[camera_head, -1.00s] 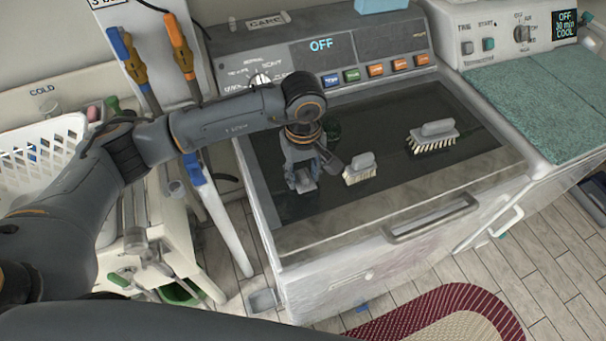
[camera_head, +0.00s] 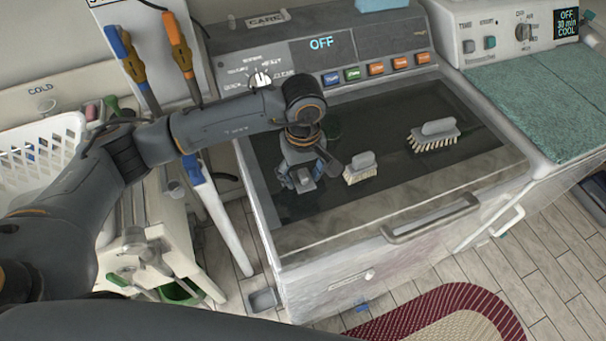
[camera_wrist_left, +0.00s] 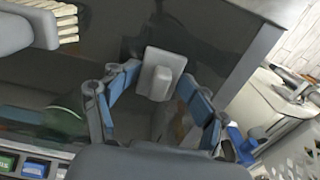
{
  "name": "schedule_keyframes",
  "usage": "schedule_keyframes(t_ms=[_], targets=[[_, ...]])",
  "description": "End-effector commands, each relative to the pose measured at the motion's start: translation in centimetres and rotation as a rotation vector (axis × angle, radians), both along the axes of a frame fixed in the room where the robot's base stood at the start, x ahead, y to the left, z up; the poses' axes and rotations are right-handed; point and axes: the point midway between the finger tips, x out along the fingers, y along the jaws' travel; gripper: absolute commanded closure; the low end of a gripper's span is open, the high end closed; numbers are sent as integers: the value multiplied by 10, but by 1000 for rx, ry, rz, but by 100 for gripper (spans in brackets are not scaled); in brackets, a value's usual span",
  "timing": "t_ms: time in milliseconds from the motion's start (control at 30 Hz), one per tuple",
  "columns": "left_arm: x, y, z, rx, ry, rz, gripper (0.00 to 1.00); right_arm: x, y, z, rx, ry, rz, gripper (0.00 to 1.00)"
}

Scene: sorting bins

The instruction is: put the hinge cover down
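The hinge cover (camera_head: 305,184) is a small light grey piece with a square plate and a raised block. It rests on the dark top of the washing machine (camera_head: 400,205), near its left side. In the left wrist view the cover (camera_wrist_left: 160,72) lies between the tips of my left gripper (camera_wrist_left: 158,82). The blue-padded fingers are spread, with a gap on each side of the cover. In the head view my left gripper (camera_head: 303,174) points down at the cover and partly hides it. My right gripper is out of view.
Two grey brushes, one close beside my gripper (camera_head: 361,168) and one farther right (camera_head: 434,135), stand on the dark top. The control panel (camera_head: 320,60) rises behind. A white basket (camera_head: 40,150) is at the left. The top's front right is clear.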

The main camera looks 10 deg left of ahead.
Motion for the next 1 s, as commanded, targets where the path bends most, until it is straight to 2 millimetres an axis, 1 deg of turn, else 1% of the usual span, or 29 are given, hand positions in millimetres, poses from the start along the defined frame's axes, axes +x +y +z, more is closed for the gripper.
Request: schedule_keyframes(t_ms=[133, 233, 267, 300, 600, 700, 833, 1000], targets=[[-1, 0, 9, 1, 3, 0, 37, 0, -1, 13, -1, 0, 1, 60], [0, 0, 19, 0, 0, 0, 37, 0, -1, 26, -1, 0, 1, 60], [2, 0, 19, -2, -6, -1, 37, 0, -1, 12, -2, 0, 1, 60], [3, 0, 27, -2, -9, 0, 37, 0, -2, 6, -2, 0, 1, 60], [2, 0, 95, -2, -8, 0, 37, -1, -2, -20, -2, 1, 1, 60], [2, -1, 112, -1, -7, 0, 37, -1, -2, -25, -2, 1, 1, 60], [1, 0, 126, -1, -4, 0, 37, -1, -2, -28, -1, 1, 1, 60], [1, 0, 133, -1, -3, 0, 37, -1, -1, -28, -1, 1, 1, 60]])
